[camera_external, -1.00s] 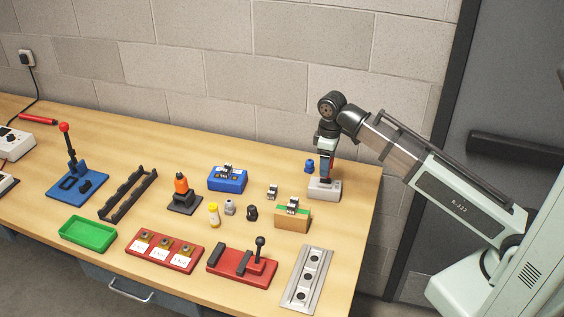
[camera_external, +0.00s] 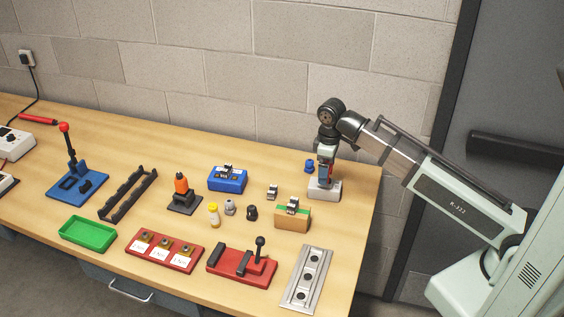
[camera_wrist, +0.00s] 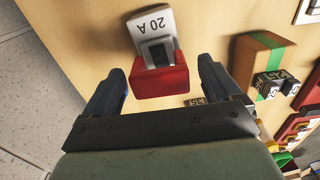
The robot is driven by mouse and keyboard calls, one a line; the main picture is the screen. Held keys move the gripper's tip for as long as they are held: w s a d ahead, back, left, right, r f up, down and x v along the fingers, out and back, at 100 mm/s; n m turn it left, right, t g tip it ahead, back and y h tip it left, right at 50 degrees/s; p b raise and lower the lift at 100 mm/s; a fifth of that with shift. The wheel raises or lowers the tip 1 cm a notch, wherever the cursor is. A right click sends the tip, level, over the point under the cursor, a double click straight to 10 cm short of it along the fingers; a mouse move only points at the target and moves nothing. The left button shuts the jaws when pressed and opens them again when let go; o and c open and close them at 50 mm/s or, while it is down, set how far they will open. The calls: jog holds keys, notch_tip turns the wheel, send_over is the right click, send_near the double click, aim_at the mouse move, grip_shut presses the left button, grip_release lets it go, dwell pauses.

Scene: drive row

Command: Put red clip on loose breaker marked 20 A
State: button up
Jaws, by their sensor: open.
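The breaker marked 20 A (camera_wrist: 152,22) is a pale grey block with a dark part in its middle, upside down in the wrist view. In the external view the pale grey block (camera_external: 324,190) stands near the table's right end. The red clip (camera_wrist: 160,80) lies against the breaker's near end in the wrist view, overlapping its dark part; how firmly it sits cannot be told. My gripper (camera_wrist: 161,72) is open, with a finger on either side of the clip and a visible gap at each. In the external view my gripper (camera_external: 325,176) is right over the block.
A tan block with a green stripe (camera_external: 291,219) carries a small device nearby. A silver plate with round holes (camera_external: 307,279) and a red lever fixture (camera_external: 241,268) lie in front. The table's right edge is close.

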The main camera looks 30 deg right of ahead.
jog(key=shift+r, duration=0.1)
jog(key=shift+r, duration=3.8)
